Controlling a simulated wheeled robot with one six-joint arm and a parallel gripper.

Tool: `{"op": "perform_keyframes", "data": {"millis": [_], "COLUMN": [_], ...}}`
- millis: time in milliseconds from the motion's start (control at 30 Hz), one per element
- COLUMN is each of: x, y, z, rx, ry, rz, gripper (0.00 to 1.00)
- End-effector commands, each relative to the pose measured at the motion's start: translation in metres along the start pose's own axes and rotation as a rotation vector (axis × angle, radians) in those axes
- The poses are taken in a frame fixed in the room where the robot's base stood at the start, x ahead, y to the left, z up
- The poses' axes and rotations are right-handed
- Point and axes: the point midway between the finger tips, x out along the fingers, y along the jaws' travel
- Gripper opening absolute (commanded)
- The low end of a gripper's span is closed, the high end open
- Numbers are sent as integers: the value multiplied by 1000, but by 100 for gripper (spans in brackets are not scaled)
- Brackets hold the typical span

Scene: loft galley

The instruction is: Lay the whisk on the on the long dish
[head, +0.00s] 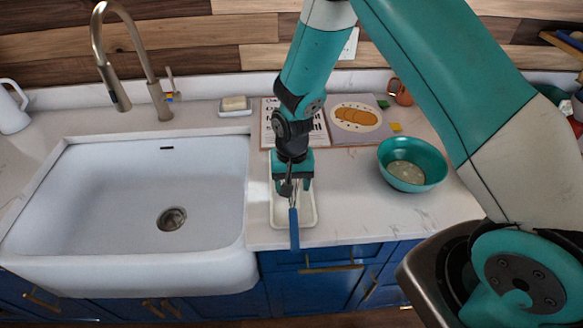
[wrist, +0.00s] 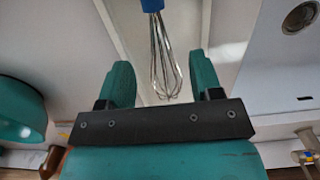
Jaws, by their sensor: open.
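The whisk has a blue handle (head: 294,230) and a wire head, which shows in the wrist view (wrist: 164,62). It lies lengthwise over the long dish (head: 309,212), a narrow off-white tray right of the sink; the dish also shows under the wires in the wrist view (wrist: 188,22). The handle sticks out past the dish's front end toward the counter edge. My gripper (head: 294,184) is above the dish. In the wrist view its fingers (wrist: 160,64) are apart, with the wires showing between them and gaps on both sides. My gripper partly hides the wire head in the head view.
A white sink (head: 130,190) with a tall faucet (head: 152,85) is on the left. A teal bowl (head: 412,165) stands right of the dish. An open book (head: 355,120) and a soap dish (head: 235,108) are behind. Counter between dish and bowl is clear.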

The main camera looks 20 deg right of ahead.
Motion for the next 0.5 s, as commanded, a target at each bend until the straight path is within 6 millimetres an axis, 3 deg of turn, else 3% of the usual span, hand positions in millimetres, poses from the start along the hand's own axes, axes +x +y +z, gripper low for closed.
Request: {"op": "perform_keyframes", "data": {"millis": [200,500], "x": [-43,-81], "y": [-1,0], "z": [-1,2], "rx": [0,-10], "ry": [5,1], "rz": [-3,-6], "gripper": [59,59]}}
